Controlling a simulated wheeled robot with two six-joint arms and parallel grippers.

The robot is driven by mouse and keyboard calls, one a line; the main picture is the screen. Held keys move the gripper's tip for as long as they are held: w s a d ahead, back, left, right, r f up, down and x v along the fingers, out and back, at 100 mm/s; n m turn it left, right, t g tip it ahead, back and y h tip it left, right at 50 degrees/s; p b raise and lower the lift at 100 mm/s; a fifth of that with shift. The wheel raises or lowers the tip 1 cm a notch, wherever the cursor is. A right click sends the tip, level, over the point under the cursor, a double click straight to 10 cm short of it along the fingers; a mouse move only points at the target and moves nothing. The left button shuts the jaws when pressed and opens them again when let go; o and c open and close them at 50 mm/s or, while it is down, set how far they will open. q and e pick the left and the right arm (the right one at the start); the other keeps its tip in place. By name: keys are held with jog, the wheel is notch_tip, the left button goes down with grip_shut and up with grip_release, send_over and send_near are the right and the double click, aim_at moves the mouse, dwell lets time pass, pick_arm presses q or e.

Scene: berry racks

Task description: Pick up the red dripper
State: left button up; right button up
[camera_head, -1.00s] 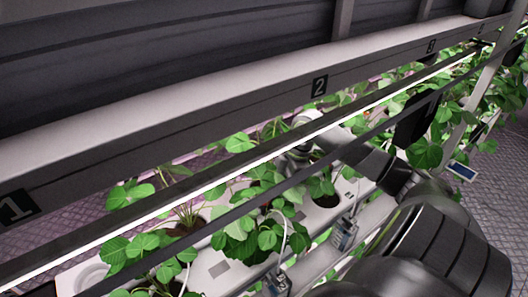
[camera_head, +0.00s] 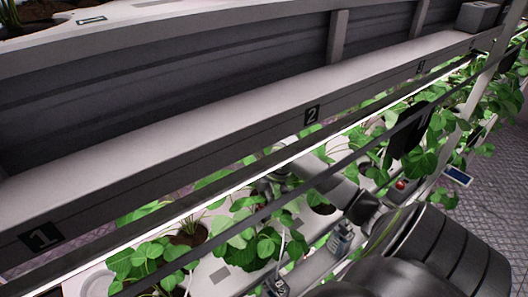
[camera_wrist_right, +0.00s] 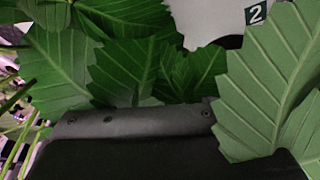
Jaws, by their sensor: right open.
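A small red spot (camera_head: 400,184) shows on a grey piece at the right of the rack in the head view. It is too small to tell if it is the red dripper. My right arm reaches in from the lower right, and my right gripper (camera_head: 272,184) is among the plants below the light strip, partly hidden by leaves and a dark bar. It is open, and I see nothing held. The red spot is well to its right. In the right wrist view, leaves crowd around the dark gripper body (camera_wrist_right: 160,125), and no dripper shows. My left gripper is out of view.
A light strip (camera_head: 230,178) and a dark bar cross in front of the plants. Grey drippers (camera_head: 341,238) with thin white tubes hang at the planter's front. A shelf beam marked 2 (camera_head: 312,115) runs above. Open floor (camera_head: 490,200) lies at the right.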

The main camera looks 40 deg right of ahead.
aim_at(261, 205)
jog(key=c, duration=1.1)
jog(key=shift+o, duration=0.2)
jog(key=shift+r+b, duration=0.4)
jog(key=shift+r, duration=0.05)
notch_tip(261, 205, up, 2)
jog(key=shift+r+b, duration=0.1)
jog(key=shift+b, duration=0.6)
jog(key=s+a+r+p, duration=0.1)
jog(key=s, duration=0.8)
jog(key=s+a+r+p, duration=0.1)
jog(key=s+r, duration=0.1)
jog(key=s, duration=0.7)
jog(key=shift+r, duration=0.25)
jog(key=shift+w+f, duration=0.1)
